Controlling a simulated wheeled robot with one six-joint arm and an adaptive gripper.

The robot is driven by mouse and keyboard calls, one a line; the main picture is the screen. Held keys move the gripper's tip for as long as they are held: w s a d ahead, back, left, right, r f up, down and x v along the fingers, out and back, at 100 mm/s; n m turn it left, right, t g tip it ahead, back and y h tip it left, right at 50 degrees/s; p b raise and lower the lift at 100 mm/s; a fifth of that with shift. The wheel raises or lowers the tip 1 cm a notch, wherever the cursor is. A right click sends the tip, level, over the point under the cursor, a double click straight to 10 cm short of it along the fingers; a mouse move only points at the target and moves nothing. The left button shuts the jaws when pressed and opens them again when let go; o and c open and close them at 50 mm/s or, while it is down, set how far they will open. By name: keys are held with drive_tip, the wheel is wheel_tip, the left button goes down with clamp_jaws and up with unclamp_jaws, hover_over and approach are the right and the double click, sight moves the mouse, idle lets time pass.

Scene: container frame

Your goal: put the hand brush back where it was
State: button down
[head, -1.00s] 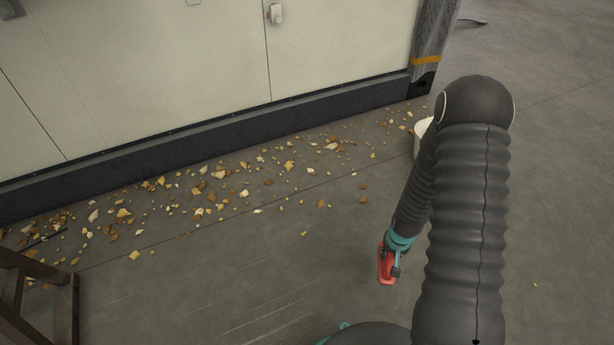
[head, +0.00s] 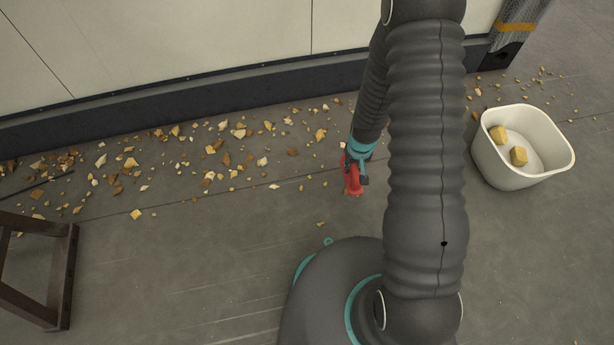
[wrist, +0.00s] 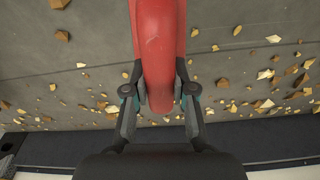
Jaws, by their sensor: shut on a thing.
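My gripper (wrist: 160,93) is shut on the red hand brush (wrist: 160,42), with a finger on each side of its red part in the wrist view. In the head view the red brush (head: 353,179) hangs below the teal wrist ring, just left of my big arm link and above the grey floor. Its bristles do not show in either view. No marked place for the brush can be made out.
Many yellow and brown crumbs (head: 225,159) lie along the dark base of a pale wall (head: 190,40). A white bin (head: 523,176) with two yellow blocks stands at right. A dark wooden frame (head: 60,290) stands at lower left. Floor between is mostly clear.

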drive_tip(key=shift+w+a+f+n+b, duration=0.15)
drive_tip(key=shift+a+f+n+b, duration=0.15)
drive_tip(key=shift+a, duration=0.3)
drive_tip(key=shift+w+a+f+n+b, duration=0.2)
drive_tip(key=shift+a+f+b, duration=0.15)
drive_tip(key=shift+a, duration=0.2)
drive_tip(key=shift+w+a+f+b, duration=0.15)
drive_tip(key=shift+w+a+f, duration=0.8)
drive_tip(key=shift+a+f, duration=0.8)
drive_tip(key=shift+w+a+f+b, duration=0.1)
drive_tip(key=shift+w+a+f, duration=0.85)
drive_tip(key=shift+a+f, duration=0.8)
drive_tip(key=shift+w+a+f+b, duration=0.15)
drive_tip(key=shift+w+a+f, duration=0.8)
drive_tip(key=shift+a+f, duration=0.8)
drive_tip(key=shift+f, duration=0.1)
drive_tip(key=shift+f, duration=0.15)
drive_tip(key=c, duration=1)
unclamp_jaws()
drive_tip(key=shift+o, duration=0.2)
